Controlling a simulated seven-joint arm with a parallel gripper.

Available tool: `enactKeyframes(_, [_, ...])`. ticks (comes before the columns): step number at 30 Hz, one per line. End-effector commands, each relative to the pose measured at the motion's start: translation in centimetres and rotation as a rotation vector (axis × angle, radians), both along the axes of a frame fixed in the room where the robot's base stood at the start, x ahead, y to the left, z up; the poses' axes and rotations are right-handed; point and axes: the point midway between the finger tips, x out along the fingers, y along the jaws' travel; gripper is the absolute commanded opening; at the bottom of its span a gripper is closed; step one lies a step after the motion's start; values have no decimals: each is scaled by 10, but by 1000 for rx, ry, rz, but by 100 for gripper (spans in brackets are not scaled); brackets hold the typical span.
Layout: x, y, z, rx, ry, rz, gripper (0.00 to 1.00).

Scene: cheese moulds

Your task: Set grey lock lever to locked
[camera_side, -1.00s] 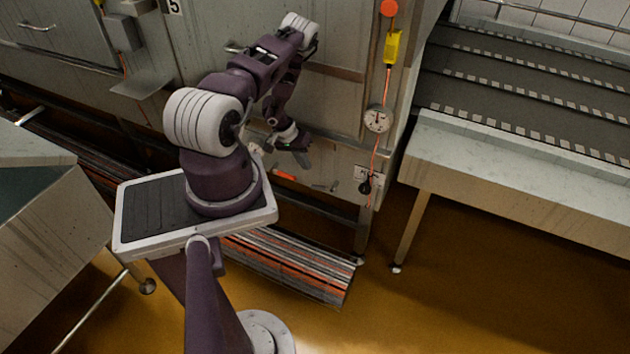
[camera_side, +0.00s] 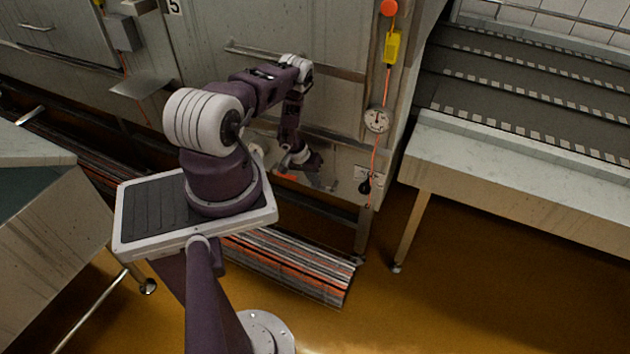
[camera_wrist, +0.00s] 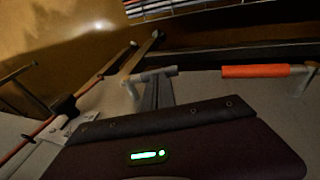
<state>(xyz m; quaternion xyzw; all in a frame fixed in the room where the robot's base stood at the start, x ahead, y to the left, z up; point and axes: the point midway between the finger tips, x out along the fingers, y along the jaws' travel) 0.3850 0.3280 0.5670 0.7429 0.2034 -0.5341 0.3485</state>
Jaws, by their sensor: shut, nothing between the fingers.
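The grey lock lever (camera_wrist: 160,73) shows in the wrist view as a short grey bar just beyond my gripper, roughly level across the picture. In the side view it is small and partly hidden by my gripper, low on the steel front panel. My gripper (camera_side: 319,178) is at that panel, with its fingers pointing down. In the wrist view its fingers (camera_wrist: 157,95) are shut and empty, reaching up to the lever. I cannot tell whether they touch it. An orange-sleeved lever (camera_side: 286,177) sits left of it in the side view and on the right in the wrist view (camera_wrist: 255,71).
A black knob on a small plate (camera_side: 366,187), a red cable and a round gauge (camera_side: 377,119) are to the right on the panel. A horizontal rail (camera_side: 340,206) runs below. A stepped conveyor (camera_side: 520,90) and a pale bench (camera_side: 500,170) stand at the right.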

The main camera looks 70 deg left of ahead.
Motion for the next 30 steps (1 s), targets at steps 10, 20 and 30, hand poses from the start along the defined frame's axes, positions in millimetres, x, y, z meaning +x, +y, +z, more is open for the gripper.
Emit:
enactKeyframes(10, [-2,0,-5,-1,2,0,0])
enactKeyframes(20, [-3,2,-19,0,1,-1,0])
enactKeyframes(30, [-1,0,-41,-1,1,0,0])
